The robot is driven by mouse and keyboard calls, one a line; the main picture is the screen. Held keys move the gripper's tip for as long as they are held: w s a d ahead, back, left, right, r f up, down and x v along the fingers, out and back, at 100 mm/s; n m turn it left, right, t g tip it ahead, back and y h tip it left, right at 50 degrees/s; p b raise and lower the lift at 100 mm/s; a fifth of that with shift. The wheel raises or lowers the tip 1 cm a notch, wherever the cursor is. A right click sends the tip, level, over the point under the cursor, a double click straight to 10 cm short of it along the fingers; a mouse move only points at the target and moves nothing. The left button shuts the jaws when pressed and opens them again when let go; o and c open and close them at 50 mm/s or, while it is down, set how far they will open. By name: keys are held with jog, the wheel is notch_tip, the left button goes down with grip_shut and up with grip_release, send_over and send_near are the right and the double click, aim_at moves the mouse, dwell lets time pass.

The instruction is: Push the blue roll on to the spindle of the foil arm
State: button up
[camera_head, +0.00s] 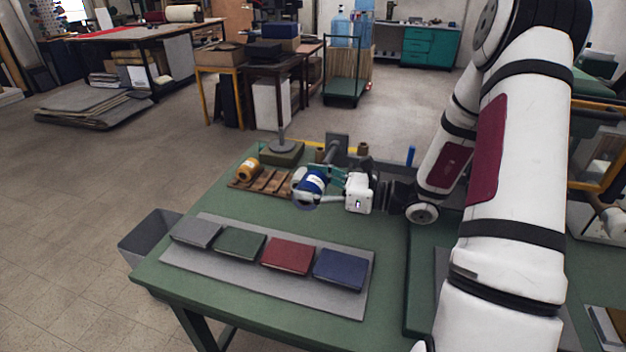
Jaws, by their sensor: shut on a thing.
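The blue roll (313,184) has white ends and sits between the fingers of my gripper (318,187). My gripper is shut on it and holds it above the green table, at the right end of a wooden rack. The foil arm seems to be the dark post-and-arm piece (336,147) just behind the roll. Its spindle is hard to make out, and I cannot tell whether the roll touches it or is around it.
A gold roll (247,169) lies on the wooden rack (268,182). Grey, green, red and blue velvet covers (287,254) lie on a grey mat (195,270) at the front. A dark green block with a post (283,152) stands behind. A grey bin (150,236) is beyond the table's left edge.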

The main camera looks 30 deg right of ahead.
jog(key=w+d+b, duration=0.2)
jog(key=w+d, duration=0.2)
jog(key=shift+w+d+f, duration=0.15)
jog(key=shift+f, duration=0.15)
dwell(0.5)
dwell(0.8)
jog(key=shift+w+d, duration=0.1)
dwell(0.5)
jog(key=shift+w+d, duration=0.1)
jog(key=shift+d, duration=0.05)
jog(key=shift+s+a, duration=0.4)
jog(key=shift+p, duration=0.35)
dwell(0.8)
